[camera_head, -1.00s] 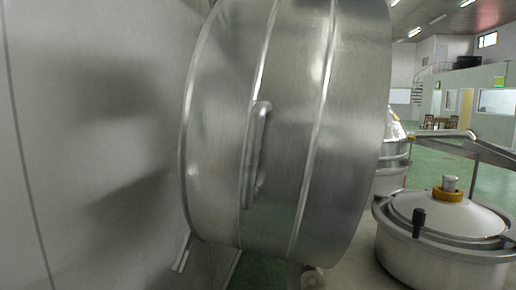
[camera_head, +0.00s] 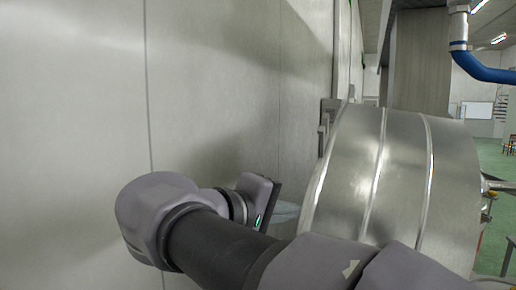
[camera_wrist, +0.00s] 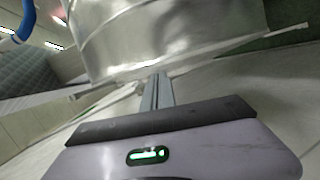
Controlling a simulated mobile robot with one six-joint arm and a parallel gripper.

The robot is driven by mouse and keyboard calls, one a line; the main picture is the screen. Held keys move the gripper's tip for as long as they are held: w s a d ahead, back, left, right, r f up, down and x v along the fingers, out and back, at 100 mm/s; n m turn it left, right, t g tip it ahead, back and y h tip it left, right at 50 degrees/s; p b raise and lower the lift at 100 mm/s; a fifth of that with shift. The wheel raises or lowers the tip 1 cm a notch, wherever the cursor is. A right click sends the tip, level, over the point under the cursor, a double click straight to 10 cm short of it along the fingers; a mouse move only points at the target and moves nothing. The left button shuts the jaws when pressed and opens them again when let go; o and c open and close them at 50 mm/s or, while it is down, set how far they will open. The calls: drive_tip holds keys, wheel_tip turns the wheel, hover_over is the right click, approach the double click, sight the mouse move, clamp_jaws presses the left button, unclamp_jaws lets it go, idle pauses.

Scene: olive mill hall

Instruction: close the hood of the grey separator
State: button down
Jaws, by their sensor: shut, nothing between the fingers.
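The separator's hood (camera_head: 400,175) is a large, shiny steel drum shape with raised bands, tilted on its side at the right in the head view. The hood also fills the upper middle of the wrist view (camera_wrist: 165,35), its rim just past my fingers. My gripper (camera_wrist: 157,82) is shut and empty, its fingers pointing toward the rim. In the head view my gripper (camera_head: 287,212) is left of the hood, partly hidden by my arm. I cannot tell whether the fingers touch the hood. The hood's handle and the separator's body are not clearly visible.
A pale panelled wall (camera_head: 210,90) stands close behind my arm on the left. A grey column (camera_head: 418,60) and a blue pipe (camera_head: 485,68) stand beyond the hood. Green floor (camera_head: 492,215) shows at the far right.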

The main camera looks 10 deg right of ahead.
drive_tip(key=w+a+r+t+h+p, duration=0.1)
drive_tip(key=a+r, duration=0.1)
drive_tip(key=r, duration=0.3)
drive_tip(key=w+a+r+t+h+p, duration=0.1)
drive_tip(key=w+a+r, duration=0.1)
drive_tip(key=r, duration=0.4)
drive_tip(key=w+d+f+p, duration=0.1)
drive_tip(key=w+d, duration=0.3)
drive_tip(key=d, duration=0.6)
drive_tip(key=shift+d+p, duration=0.15)
drive_tip(key=shift+p, duration=0.2)
